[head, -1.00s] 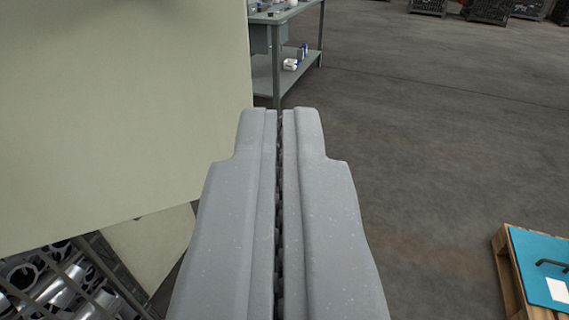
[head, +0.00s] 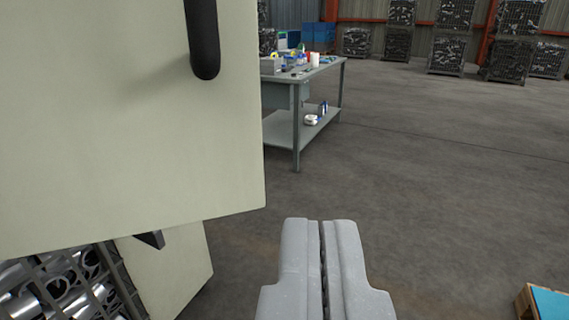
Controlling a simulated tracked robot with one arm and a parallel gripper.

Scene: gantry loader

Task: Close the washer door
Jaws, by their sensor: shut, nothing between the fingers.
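The washer door (head: 110,130) is a large pale cream panel filling the left of the head view. It stands open, with a black vertical handle (head: 203,40) near its right edge at the top. Below it, a pale cream side panel (head: 172,270) of the washer shows in part. My gripper (head: 321,222) is shut and empty at the bottom centre, to the right of the door's lower right corner. I see no contact between them. The door's hinge is out of view.
A wire basket of metal tubes (head: 60,285) sits at the lower left. A grey workbench (head: 292,95) with small items stands beyond the door. A pallet with a blue top (head: 550,303) is at the lower right. Stacked cages (head: 450,50) line the back.

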